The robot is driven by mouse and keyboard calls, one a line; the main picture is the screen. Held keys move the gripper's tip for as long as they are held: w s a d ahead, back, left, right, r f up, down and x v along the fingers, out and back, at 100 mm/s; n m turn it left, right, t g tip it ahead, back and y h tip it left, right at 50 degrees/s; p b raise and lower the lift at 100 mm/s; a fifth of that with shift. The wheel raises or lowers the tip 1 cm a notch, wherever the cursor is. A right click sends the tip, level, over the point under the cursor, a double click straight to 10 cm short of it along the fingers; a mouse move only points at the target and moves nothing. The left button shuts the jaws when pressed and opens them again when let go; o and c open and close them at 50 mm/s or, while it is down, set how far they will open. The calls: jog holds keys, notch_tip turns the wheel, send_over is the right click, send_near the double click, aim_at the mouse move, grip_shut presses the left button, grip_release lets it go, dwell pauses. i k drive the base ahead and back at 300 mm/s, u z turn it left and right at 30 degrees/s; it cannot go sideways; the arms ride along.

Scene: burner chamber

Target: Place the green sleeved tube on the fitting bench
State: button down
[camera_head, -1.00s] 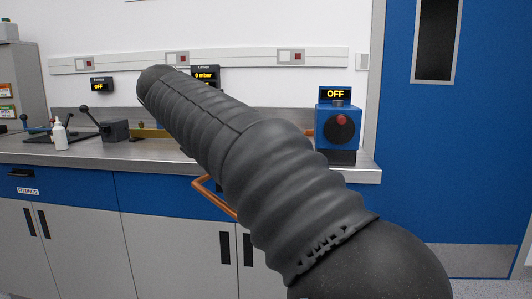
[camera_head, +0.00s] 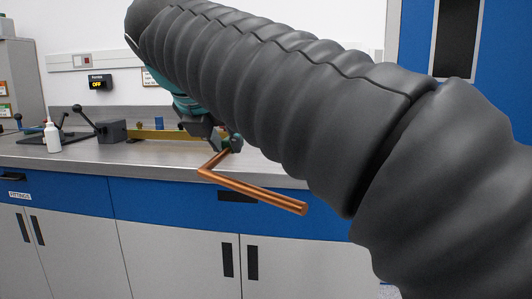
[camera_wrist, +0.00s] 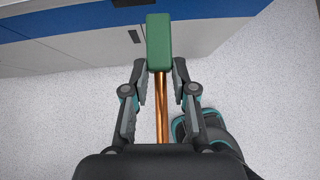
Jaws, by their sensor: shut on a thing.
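The green sleeved tube is a bent copper tube (camera_head: 255,190) with a green block-like sleeve (camera_wrist: 159,42). My gripper (camera_wrist: 160,70) is shut on it, with the fingers on either side near the sleeve's lower end. In the head view, my gripper (camera_head: 230,144) is partly hidden behind my arm, and the sleeve is mostly covered. The copper part sticks out to the lower right in front of the bench's edge. The bench (camera_head: 95,160) has a grey worktop, blue drawers and a "FITTINGS" label at the left.
On the worktop stand a white bottle (camera_head: 53,137), a black lever device (camera_head: 110,130) and a yellow bar (camera_head: 160,135). A display reading OFF (camera_head: 98,83) is on the wall. A blue door (camera_head: 500,70) is at the right. My arm hides the bench's right part.

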aim_at(255, 151)
jog(key=i, duration=1.2)
jog(key=z, duration=0.05)
